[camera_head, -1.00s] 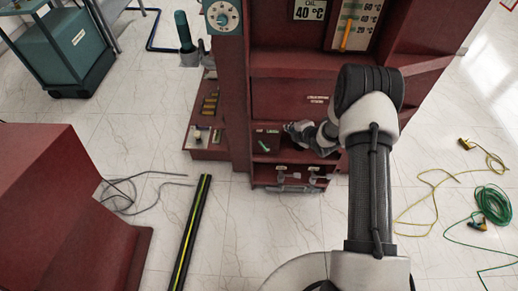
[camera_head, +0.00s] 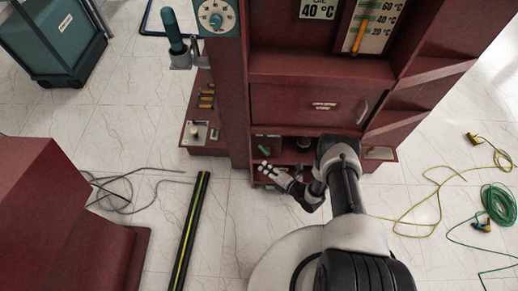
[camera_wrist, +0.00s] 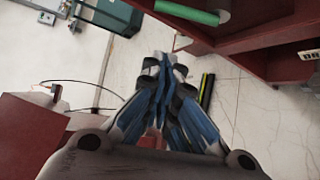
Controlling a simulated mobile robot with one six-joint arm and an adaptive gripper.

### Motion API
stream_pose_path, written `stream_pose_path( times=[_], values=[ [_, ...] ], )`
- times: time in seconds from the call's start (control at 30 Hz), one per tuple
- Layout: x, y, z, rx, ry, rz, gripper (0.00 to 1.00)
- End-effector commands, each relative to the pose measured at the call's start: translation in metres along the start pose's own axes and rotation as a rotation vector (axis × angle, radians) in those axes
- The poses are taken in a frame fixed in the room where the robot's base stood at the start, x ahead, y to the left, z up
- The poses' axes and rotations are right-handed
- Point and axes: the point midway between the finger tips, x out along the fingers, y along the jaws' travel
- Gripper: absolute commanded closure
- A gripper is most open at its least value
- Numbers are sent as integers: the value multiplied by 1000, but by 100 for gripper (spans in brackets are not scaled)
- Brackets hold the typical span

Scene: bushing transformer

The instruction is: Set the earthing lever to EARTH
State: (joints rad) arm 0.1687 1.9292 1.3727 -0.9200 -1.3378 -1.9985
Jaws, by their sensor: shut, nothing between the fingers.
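A small green lever (camera_head: 263,149) sits on the lower panel of the dark red cabinet. It looks tilted, and I cannot read the marks beside it. A green rod (camera_wrist: 187,11), probably this lever's handle, crosses the top of the wrist view. My gripper (camera_head: 264,170) is in front of and just below the lever, apart from it, pointing left. In the wrist view my gripper (camera_wrist: 168,58) is shut with its fingers together and empty. The green rod lies above and a little right of the fingertips there.
The cabinet's lower ledge (camera_wrist: 230,42) runs close to my fingers. A teal-handled lever (camera_head: 172,30) and a dial (camera_head: 215,16) are at upper left. A black and yellow strip (camera_head: 190,232) lies on the floor. A green cable coil (camera_head: 497,204) lies at right.

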Motion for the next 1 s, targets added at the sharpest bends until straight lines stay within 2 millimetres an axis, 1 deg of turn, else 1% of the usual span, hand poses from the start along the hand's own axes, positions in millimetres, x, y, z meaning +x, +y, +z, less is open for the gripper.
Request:
stream_pose_path(
  times=[0.23,0.37,0.47,0.7,0.83,0.87,0.9,1.0],
  values=[
    [1,0,0,0,0,-1,100],
    [9,-1,0,-2,2,0,100],
    [24,-1,-1,-2,3,2,100],
    [76,-3,-2,-4,3,2,100],
    [102,-3,-2,-2,3,2,100],
    [104,-2,2,0,-1,0,100],
    [95,-2,12,3,-6,-3,100],
    [85,0,23,2,-6,-2,100]
  ],
)
